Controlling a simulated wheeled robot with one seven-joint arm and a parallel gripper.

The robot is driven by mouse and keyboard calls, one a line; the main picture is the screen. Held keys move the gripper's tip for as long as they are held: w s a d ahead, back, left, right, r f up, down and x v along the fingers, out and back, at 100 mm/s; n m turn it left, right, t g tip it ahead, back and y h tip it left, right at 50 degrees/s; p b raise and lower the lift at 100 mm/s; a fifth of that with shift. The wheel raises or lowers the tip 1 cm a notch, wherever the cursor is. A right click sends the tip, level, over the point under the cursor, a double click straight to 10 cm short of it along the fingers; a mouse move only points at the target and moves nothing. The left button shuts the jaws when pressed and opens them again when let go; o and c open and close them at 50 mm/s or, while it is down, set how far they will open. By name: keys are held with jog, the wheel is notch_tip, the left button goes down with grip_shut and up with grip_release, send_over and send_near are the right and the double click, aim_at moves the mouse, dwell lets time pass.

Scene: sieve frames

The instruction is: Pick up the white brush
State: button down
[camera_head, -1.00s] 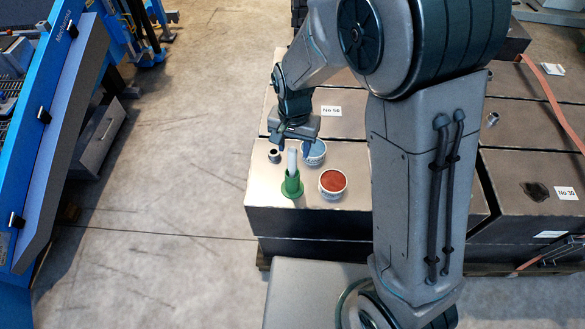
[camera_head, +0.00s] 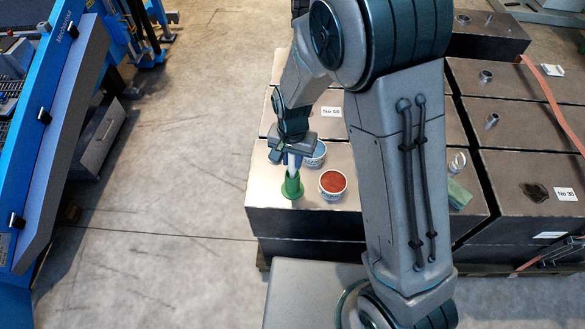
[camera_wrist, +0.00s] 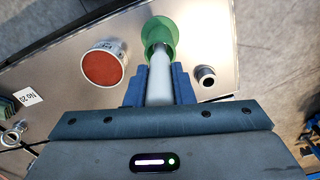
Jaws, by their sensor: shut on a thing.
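The white brush (camera_wrist: 159,82) stands in a green holder (camera_head: 292,185) on the metal box top. In the wrist view its white handle lies between the two blue fingers of my gripper (camera_wrist: 159,90), and the green holder (camera_wrist: 160,35) is just beyond the fingertips. My gripper (camera_head: 291,162) is shut on the white handle. In the head view the gripper covers most of the brush, so only a short white part shows above the holder. The brush's lower end is hidden in the holder.
A small metal ring (camera_wrist: 206,75) is close beside the fingers. A green block (camera_head: 459,194) lies farther right.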

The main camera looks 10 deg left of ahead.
notch_tip(320, 180, up, 18)
dwell(0.7)
dwell(2.1)
